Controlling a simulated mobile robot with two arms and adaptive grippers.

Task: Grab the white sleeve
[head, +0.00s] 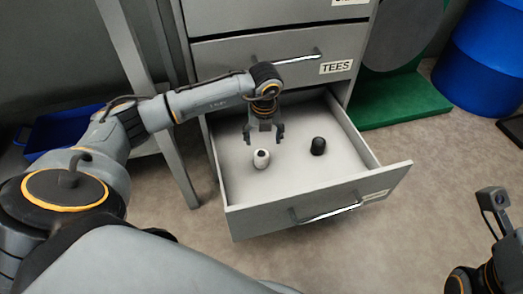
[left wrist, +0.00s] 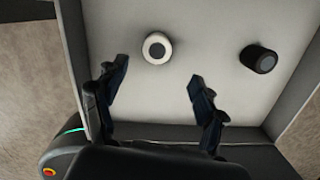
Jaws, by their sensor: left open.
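The white sleeve (head: 261,159) stands upright on the floor of the open drawer (head: 236,190), left of the middle. It is small, with a dark hole in its top, and it also shows in the left wrist view (left wrist: 158,47), above and between my fingers. My left gripper (head: 264,136) is open and empty over the drawer, pointing down, just above and behind the sleeve in the head view. The fingers (left wrist: 152,88) are apart from the sleeve. At the right edge of the head view part of my right arm shows, with its end (head: 493,198) off to the side of the drawer.
A black sleeve-like piece (head: 318,146) stands in the same drawer, right of the white one; it shows in the left wrist view (left wrist: 259,59) too. A closed drawer labelled TEES (head: 300,66) is above. Blue barrels (head: 485,60) stand at the right. The rest of the drawer is bare.

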